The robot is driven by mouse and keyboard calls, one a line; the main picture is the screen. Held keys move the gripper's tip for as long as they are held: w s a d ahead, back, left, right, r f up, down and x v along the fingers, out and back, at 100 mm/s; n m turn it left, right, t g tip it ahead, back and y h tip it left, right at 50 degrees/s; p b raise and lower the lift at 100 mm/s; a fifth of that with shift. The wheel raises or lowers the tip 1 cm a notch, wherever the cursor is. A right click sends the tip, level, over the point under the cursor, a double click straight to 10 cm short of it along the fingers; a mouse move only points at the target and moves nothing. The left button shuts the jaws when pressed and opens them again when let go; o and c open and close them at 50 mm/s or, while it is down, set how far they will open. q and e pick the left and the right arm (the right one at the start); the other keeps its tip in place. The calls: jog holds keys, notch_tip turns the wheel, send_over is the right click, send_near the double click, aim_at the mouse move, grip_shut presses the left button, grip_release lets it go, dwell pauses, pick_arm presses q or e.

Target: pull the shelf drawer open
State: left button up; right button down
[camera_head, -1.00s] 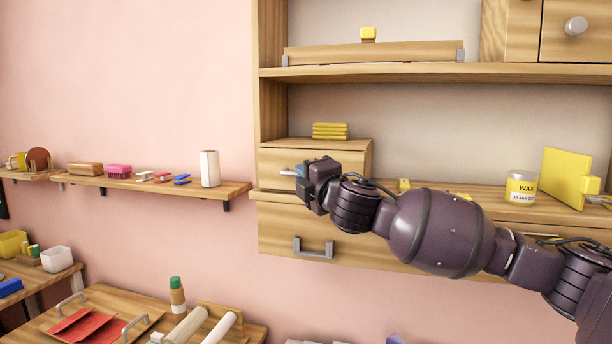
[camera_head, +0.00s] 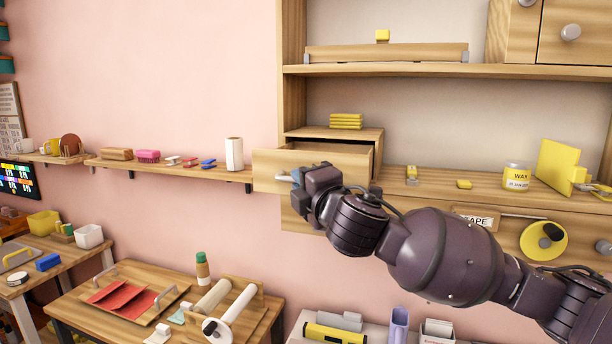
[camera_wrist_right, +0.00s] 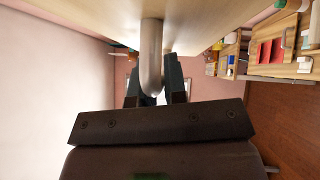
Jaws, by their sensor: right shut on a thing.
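The shelf drawer (camera_head: 318,158) is a small wooden drawer in the box on the shelf unit. It stands partly out of its box, and a dark gap shows behind its front. My right gripper (camera_head: 292,178) is at the drawer front, shut on the drawer's grey handle (camera_head: 281,176). In the right wrist view the handle (camera_wrist_right: 151,60) runs down between the two fingers, with the wooden drawer front (camera_wrist_right: 100,18) close above. The drawer's inside is mostly hidden. My left gripper is not in view.
Yellow blocks (camera_head: 346,121) lie stacked on top of the drawer box. A wax jar (camera_head: 516,177) and a yellow board (camera_head: 558,165) stand on the shelf to the right. A narrow wall shelf (camera_head: 180,168) is at left. A work table (camera_head: 110,318) stands below.

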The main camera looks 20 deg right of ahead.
dwell(0.3)
jog(key=c, duration=1.4)
grip_release()
jog(key=shift+c, duration=0.2)
jog(key=shift+s, duration=0.1)
jog(key=b+v, duration=0.1)
jog(key=v, duration=0.9)
jog(key=shift+s+b, duration=0.35)
jog(key=shift+d+f, duration=0.1)
